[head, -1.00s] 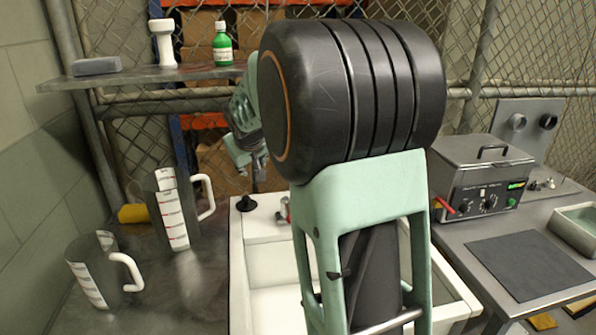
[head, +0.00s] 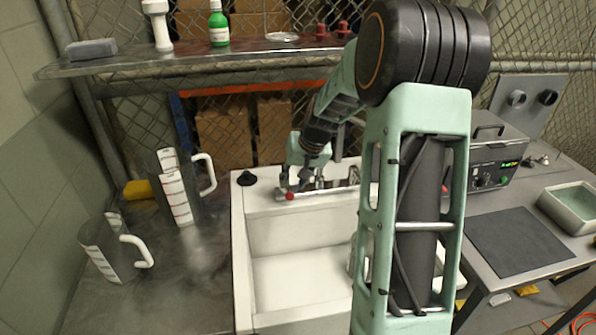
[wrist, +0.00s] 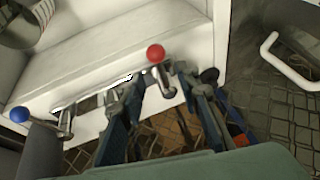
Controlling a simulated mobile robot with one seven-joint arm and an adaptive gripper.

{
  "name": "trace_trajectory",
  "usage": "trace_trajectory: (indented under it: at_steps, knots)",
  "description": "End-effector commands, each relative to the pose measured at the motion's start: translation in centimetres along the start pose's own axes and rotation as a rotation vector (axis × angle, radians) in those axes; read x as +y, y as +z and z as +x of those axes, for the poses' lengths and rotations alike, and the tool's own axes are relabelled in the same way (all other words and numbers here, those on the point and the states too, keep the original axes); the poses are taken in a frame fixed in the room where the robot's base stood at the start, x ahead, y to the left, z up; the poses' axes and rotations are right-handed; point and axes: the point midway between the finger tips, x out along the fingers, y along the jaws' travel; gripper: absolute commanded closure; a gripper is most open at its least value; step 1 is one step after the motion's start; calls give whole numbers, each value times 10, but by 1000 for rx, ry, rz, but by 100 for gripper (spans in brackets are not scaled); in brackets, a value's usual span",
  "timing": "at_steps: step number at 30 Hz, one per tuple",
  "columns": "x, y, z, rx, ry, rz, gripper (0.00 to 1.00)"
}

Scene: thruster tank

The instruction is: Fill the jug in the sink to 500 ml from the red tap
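The red tap's lever with its red knob (head: 289,196) is at the left end of the tap on the back rim of the white sink (head: 262,232). My gripper (head: 298,188) is right at it. In the wrist view my gripper (wrist: 152,82) is open, with the red knob (wrist: 155,53) and its metal lever between the spread fingers; I cannot tell whether they touch. The blue knob (wrist: 20,114) is at the far left there. The jug in the sink (wrist: 22,25) shows partly at upper left, and my arm mostly hides it in the head view. Its water level is not visible.
Two graduated jugs (head: 182,195) (head: 112,250) stand on the counter left of the sink. A black knob-like piece (head: 246,178) is on the sink's rear left corner. A shelf (head: 120,65) crosses above. A heated bath (head: 495,160) and a dark mat (head: 520,240) are at right.

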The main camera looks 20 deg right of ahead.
Motion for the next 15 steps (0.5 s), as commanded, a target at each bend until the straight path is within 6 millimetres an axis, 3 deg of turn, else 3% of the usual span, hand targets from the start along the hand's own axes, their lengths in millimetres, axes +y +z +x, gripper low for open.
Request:
trace_trajectory:
  at_steps: [6, 15]
  knots:
    - [0, 0, 37, -3, 0, -1, 70]
    - [0, 0, 58, 0, 1, -1, 70]
